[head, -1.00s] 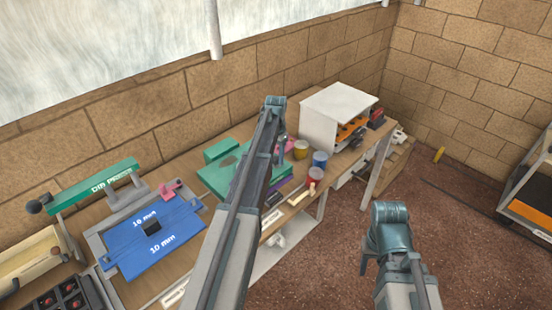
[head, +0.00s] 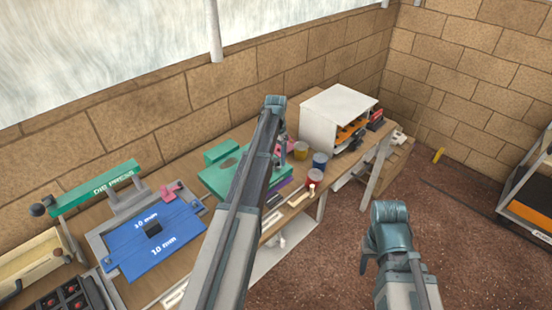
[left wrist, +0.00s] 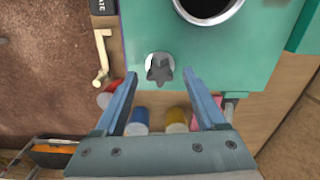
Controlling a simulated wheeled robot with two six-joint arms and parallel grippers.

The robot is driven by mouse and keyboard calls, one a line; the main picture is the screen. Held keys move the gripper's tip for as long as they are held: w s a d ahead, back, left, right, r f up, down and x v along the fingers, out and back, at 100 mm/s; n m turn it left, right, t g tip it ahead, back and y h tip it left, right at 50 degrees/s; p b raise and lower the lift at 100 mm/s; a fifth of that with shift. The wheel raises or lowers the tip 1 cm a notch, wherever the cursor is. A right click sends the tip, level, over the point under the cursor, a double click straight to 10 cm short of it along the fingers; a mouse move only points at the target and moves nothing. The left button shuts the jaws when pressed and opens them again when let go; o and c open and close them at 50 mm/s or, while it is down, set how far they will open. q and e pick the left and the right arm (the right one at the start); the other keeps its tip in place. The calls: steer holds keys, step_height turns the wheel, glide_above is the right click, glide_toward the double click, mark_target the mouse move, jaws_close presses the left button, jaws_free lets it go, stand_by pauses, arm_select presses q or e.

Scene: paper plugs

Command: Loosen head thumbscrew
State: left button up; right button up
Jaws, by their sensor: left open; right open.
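The head thumbscrew, a dark star-shaped knob (left wrist: 160,68), sits on a pale round spot near the edge of a green machine head (left wrist: 225,75) in the left wrist view. My left gripper (left wrist: 160,80) is open, with one blue finger on each side of the knob and a gap on both sides. Nothing is held. In the head view the green machine (head: 222,180) stands on the bench, partly behind my left arm, and the left gripper (head: 281,147) hangs over its right side. The thumbscrew is hidden there. My right gripper (head: 365,256) is mostly hidden behind its wrist, over the floor.
A yellow tin (head: 301,150), a blue tin (head: 320,161) and a red tin (head: 314,178) stand right of the machine. A white shelf box (head: 338,104) stands behind them. A die press with a blue plate (head: 150,255) is at the left. Open floor lies right of the bench.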

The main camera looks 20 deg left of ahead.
arm_select(q)
steer(key=shift+r+p, duration=1.2)
steer(key=shift+r, duration=0.2)
steer(key=m, duration=1.2)
steer(key=shift+f, duration=0.25)
